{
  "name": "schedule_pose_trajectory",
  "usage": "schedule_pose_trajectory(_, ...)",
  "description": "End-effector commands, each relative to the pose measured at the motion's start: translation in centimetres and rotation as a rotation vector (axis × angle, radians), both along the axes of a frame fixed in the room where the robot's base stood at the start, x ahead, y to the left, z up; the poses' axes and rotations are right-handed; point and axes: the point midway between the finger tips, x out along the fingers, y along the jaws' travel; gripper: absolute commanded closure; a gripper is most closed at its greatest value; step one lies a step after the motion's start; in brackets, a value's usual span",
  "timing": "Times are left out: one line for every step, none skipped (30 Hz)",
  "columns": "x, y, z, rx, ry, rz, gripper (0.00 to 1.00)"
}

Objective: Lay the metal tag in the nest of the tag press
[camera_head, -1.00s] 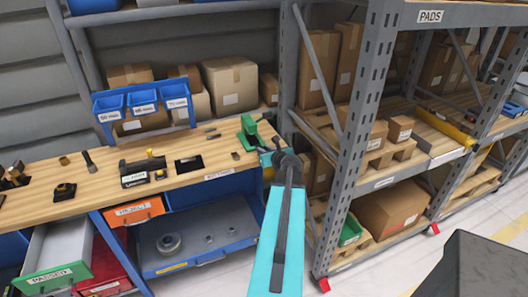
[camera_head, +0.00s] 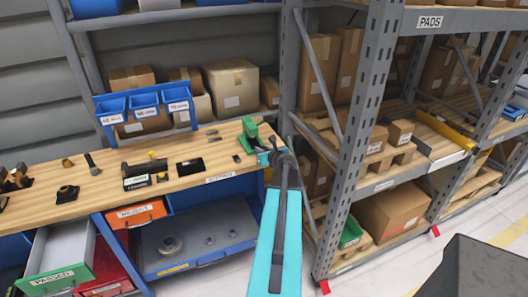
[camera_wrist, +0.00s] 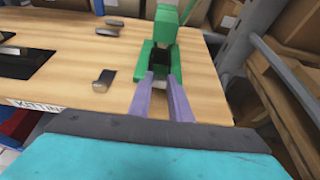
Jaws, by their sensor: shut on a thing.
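The green tag press (camera_head: 251,132) stands at the right end of the wooden bench. It also shows in the wrist view (camera_wrist: 162,35), straight ahead of my gripper (camera_wrist: 160,76). The two purple fingers are close together and reach to the front of the press, by its dark lower opening. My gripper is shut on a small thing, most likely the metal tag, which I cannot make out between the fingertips. The nest is mostly hidden behind the fingers. In the head view my gripper (camera_head: 268,154) is at the bench's right end, close to the press.
A small metal piece (camera_wrist: 104,79) lies on the bench left of the fingers, with more pieces farther back (camera_wrist: 107,31). A dark rectangular plate (camera_head: 189,168) lies farther left. A grey rack upright (camera_head: 358,140) stands right of my arm.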

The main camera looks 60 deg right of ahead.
Motion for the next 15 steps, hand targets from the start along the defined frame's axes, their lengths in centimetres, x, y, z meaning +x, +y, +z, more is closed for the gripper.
schedule_pose_trajectory(0.3,-0.3,0.0,0.000,0.000,0.000,1.00)
schedule_pose_trajectory(0.4,-0.4,0.0,0.000,0.000,0.000,1.00)
schedule_pose_trajectory(0.6,-0.5,0.0,0.000,0.000,0.000,1.00)
schedule_pose_trajectory(0.7,-0.6,0.0,0.000,0.000,0.000,1.00)
schedule_pose_trajectory(0.8,-0.7,0.0,0.000,0.000,0.000,1.00)
schedule_pose_trajectory(1.0,-0.8,-0.1,0.000,0.000,0.000,1.00)
schedule_pose_trajectory(1.1,-0.9,-0.1,0.000,0.000,0.000,1.00)
schedule_pose_trajectory(1.2,-1.0,-0.1,0.000,0.000,0.000,1.00)
schedule_pose_trajectory(1.4,-1.1,-0.1,0.000,0.000,0.000,1.00)
schedule_pose_trajectory(1.5,-1.2,-0.1,0.000,0.000,0.000,1.00)
schedule_pose_trajectory(1.7,-1.3,-0.1,0.000,0.000,0.001,1.00)
schedule_pose_trajectory(1.8,-1.4,-0.1,0.000,0.000,0.001,1.00)
schedule_pose_trajectory(2.0,-1.5,-0.2,0.000,0.000,0.001,1.00)
schedule_pose_trajectory(2.1,-1.6,-0.2,0.000,0.000,0.001,1.00)
schedule_pose_trajectory(2.3,-1.7,-0.2,0.000,0.000,0.001,1.00)
